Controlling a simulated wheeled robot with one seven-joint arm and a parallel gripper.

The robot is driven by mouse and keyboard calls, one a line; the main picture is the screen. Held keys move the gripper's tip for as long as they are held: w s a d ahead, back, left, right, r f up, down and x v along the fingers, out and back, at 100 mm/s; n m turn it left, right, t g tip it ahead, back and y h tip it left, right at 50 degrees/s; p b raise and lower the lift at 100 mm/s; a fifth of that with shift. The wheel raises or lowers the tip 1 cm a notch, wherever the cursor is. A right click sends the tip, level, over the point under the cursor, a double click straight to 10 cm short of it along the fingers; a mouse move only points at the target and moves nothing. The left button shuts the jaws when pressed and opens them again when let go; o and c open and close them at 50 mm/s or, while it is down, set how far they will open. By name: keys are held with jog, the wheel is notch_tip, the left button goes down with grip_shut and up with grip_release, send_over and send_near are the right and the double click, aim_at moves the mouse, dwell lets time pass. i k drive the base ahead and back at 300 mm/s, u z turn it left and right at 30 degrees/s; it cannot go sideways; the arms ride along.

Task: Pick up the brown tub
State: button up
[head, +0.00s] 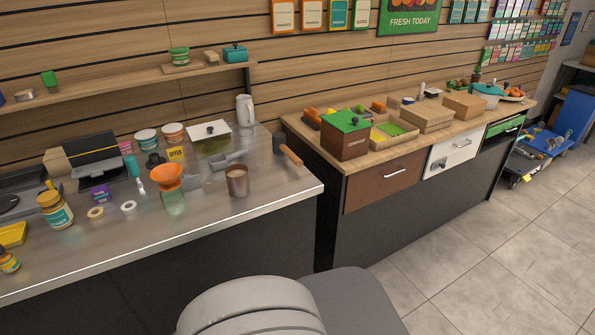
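Two small round tubs stand side by side at the back of the grey metal counter (215,213). The right one, a tub with a brownish-orange top (172,134), looks the closest to a brown tub. My gripper is not in view.
The counter's front right is fairly clear.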

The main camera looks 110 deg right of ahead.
aim_at(237, 176)
jog(key=k, duration=0.6)
jog(key=z, duration=1.1)
jog(key=i, duration=0.5)
jog(key=u, duration=0.05)
